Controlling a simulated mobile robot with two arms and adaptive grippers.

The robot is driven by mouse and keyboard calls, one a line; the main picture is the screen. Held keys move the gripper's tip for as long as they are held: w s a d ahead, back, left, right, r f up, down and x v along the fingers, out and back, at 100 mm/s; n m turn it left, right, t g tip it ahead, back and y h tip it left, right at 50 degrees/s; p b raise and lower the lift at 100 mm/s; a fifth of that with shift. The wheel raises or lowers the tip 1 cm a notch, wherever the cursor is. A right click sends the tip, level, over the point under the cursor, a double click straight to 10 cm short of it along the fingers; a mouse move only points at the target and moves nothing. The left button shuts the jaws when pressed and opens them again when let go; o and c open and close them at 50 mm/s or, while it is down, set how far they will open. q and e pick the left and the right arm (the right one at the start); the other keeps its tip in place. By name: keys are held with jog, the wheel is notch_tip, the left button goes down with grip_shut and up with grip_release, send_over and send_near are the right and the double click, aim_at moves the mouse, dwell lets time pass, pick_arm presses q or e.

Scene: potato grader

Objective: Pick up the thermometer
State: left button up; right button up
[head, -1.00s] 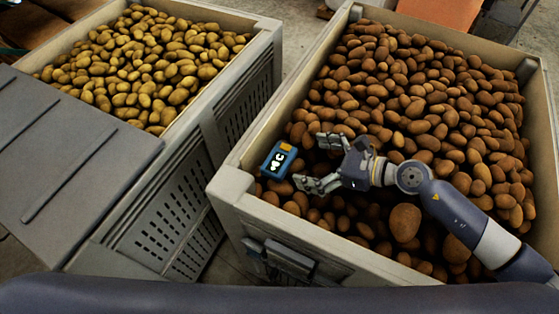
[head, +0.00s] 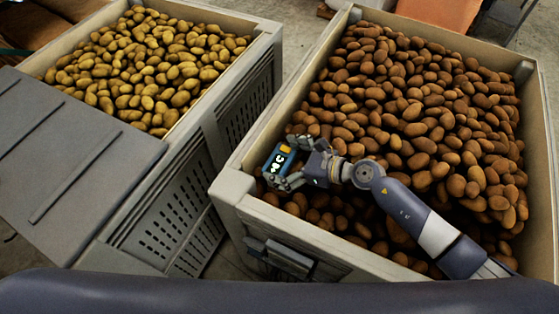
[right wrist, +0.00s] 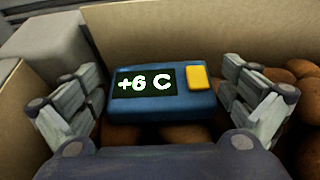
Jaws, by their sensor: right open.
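The thermometer (head: 280,160) is a blue box with a dark display and a yellow button. It lies on the brown potatoes by the left wall of the right-hand crate. In the right wrist view the thermometer (right wrist: 163,110) reads "+6 C". My right gripper (head: 286,163) is open, with one finger on each side of the thermometer. In the right wrist view the right gripper (right wrist: 165,100) shows gaps between its fingers and the box ends, clearest on the right. My left gripper is not in view.
The right-hand crate (head: 232,184) has raised walls close to the thermometer. Brown potatoes (head: 420,110) fill it. Another crate (head: 262,45) with yellow potatoes (head: 150,65) stands to the left, with a grey panel (head: 70,160) in front. A narrow floor gap separates the crates.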

jog(key=shift+c, duration=0.6)
jog(key=c, duration=0.8)
jog(key=shift+c, duration=0.7)
jog(key=shift+r, duration=0.15)
